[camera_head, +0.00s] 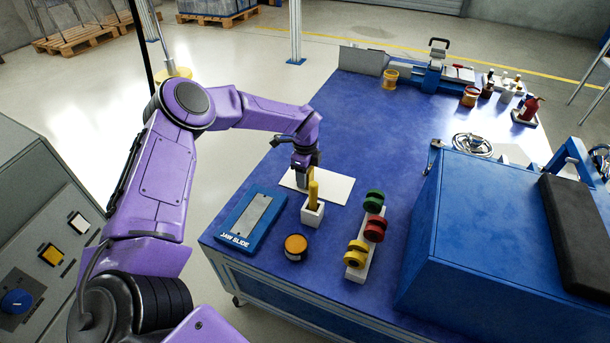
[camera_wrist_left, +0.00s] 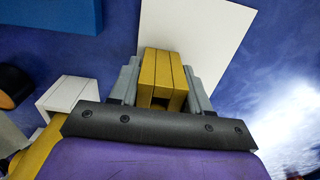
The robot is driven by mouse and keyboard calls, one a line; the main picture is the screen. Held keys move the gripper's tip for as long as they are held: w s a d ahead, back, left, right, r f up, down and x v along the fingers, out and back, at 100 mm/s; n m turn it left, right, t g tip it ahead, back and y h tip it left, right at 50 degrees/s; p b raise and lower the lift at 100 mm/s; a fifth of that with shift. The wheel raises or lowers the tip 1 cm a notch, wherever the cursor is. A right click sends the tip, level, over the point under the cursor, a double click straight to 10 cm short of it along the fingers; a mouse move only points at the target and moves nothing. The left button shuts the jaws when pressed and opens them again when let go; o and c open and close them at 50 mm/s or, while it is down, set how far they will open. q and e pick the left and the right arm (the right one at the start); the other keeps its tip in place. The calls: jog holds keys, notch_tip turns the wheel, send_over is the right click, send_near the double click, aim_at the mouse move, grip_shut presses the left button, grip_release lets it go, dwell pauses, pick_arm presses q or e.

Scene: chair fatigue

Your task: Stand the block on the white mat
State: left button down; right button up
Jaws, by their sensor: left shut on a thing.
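My left gripper (camera_head: 305,172) is over the white mat (camera_head: 340,190) on the blue table. It points down and is shut on a yellow block. In the left wrist view the yellow block (camera_wrist_left: 162,75) sits between the two grey fingers, with the white mat (camera_wrist_left: 195,30) beyond it. The block has grooved lines along its length. In the head view the block is mostly hidden by the gripper and a yellow-handled thing, and I cannot tell whether it touches the mat. My right gripper is not in view.
A white holder (camera_head: 312,214) with an upright yellow handle (camera_head: 313,192) stands close in front of the gripper. A blue jaw slide tray (camera_head: 235,236), a round orange-topped tin (camera_head: 295,246) and a rack of coloured rolls (camera_head: 360,272) are near. A large blue box (camera_head: 490,235) stands right.

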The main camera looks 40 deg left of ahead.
pick_arm(q)
jog(key=shift+f, duration=0.2)
jog(key=c, duration=0.5)
grip_release()
jog(key=shift+r, duration=0.3)
notch_tip(320, 180, up, 12)
jog(key=p, duration=0.2)
